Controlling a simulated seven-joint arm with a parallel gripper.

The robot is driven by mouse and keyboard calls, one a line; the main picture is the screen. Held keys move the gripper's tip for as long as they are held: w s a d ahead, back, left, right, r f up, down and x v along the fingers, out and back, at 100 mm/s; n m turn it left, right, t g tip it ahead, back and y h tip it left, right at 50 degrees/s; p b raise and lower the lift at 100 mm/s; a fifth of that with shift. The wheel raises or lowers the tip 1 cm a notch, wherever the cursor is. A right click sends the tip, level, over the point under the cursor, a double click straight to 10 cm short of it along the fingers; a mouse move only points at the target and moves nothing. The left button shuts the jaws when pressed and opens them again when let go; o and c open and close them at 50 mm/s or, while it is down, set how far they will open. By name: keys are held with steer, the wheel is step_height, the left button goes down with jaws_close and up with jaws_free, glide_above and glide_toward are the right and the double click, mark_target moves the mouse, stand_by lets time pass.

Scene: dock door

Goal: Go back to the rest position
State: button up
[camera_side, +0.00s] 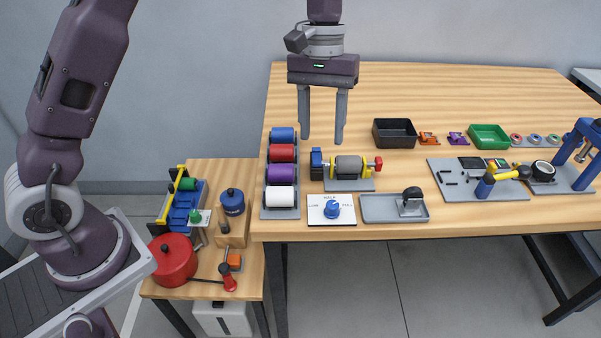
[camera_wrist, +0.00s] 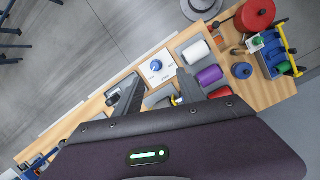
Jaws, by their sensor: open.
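My gripper (camera_side: 322,122) hangs above the table (camera_side: 430,85), pointing down, in the side view. Its two fingers are spread apart with nothing between them. In the wrist view my gripper (camera_wrist: 152,90) also shows its fingers apart. Below and in front of it, in the side view, is a roller device (camera_side: 348,167) with a grey drum, a blue end and a red knob. To its left stands a rack with blue, red, purple and white rolls (camera_side: 281,173). The rest position is not marked in either view.
A black tray (camera_side: 395,133) and a green tray (camera_side: 489,136) stand right of my gripper. A dial panel (camera_side: 332,210) and a grey tray (camera_side: 378,208) line the front edge. A red pot (camera_side: 173,259) is on the lower side table. The table's back middle is clear.

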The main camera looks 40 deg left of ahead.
steer(key=s+a+r+m+t, duration=0.3)
steer(key=s+a+r+t, duration=0.1)
steer(key=s+r, duration=0.85)
steer(key=s+a+f+m+t+y, duration=0.1)
steer(key=s+f, duration=0.1)
steer(key=s, duration=0.5)
steer(key=s+a+f+t, duration=0.1)
steer(key=s+f+t, duration=0.1)
steer(key=s, duration=0.4)
steer(key=shift+s+a+m+y, duration=0.4)
